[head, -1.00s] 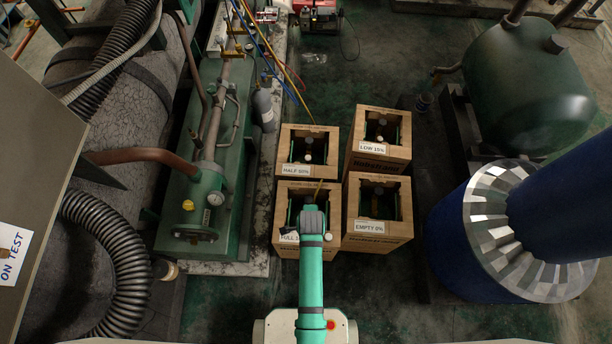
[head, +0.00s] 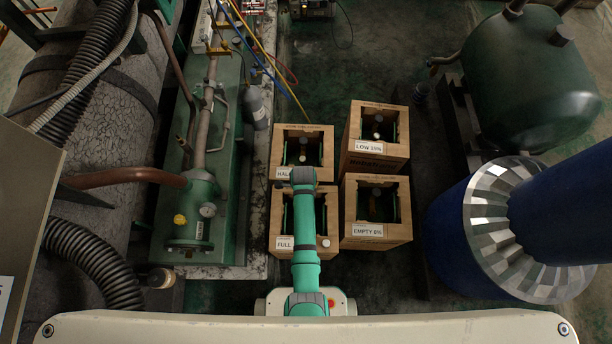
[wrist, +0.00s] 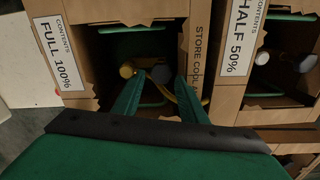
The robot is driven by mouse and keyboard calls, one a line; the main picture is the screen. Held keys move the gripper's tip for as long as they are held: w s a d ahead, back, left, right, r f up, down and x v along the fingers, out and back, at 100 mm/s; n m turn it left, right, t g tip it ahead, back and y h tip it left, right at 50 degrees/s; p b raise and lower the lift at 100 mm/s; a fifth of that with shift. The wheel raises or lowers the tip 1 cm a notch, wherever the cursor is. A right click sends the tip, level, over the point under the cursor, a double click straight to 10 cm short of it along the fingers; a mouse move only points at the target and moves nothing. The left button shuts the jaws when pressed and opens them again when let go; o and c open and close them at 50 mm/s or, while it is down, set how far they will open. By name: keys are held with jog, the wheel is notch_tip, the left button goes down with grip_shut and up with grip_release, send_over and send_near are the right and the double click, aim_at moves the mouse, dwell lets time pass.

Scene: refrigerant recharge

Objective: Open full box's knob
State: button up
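The full box (head: 282,255) is the near-left cardboard box in the head view, with its FULL label partly behind my arm. In the wrist view the full box (wrist: 120,10) carries a FULL 100% label. Inside its opening are a yellow round part (wrist: 127,70) and a grey round knob (wrist: 161,73). My gripper (wrist: 160,80) has two green fingers spread apart, pointing into this opening. The grey knob appears between the fingertips; I cannot tell whether they touch it. In the head view my arm covers part of the full box and hides the fingers.
The half box (head: 305,128) stands behind the full box, with the low box (head: 376,107) and empty box (head: 382,245) to the right. A green machine base (head: 238,150) lies left, and a blue drum (head: 450,238) right. Coloured hoses hang at the back.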

notch_tip(320, 180, down, 2)
jog(key=shift+f, duration=0.2)
jog(key=shift+w+d+f, duration=0.1)
jog(key=shift+d+f, duration=0.05)
jog(key=shift+f, duration=0.45)
jog(key=shift+w, duration=0.15)
jog(key=shift+c, duration=0.3)
jog(key=shift+d, duration=0.15)
jog(key=c, duration=0.7)
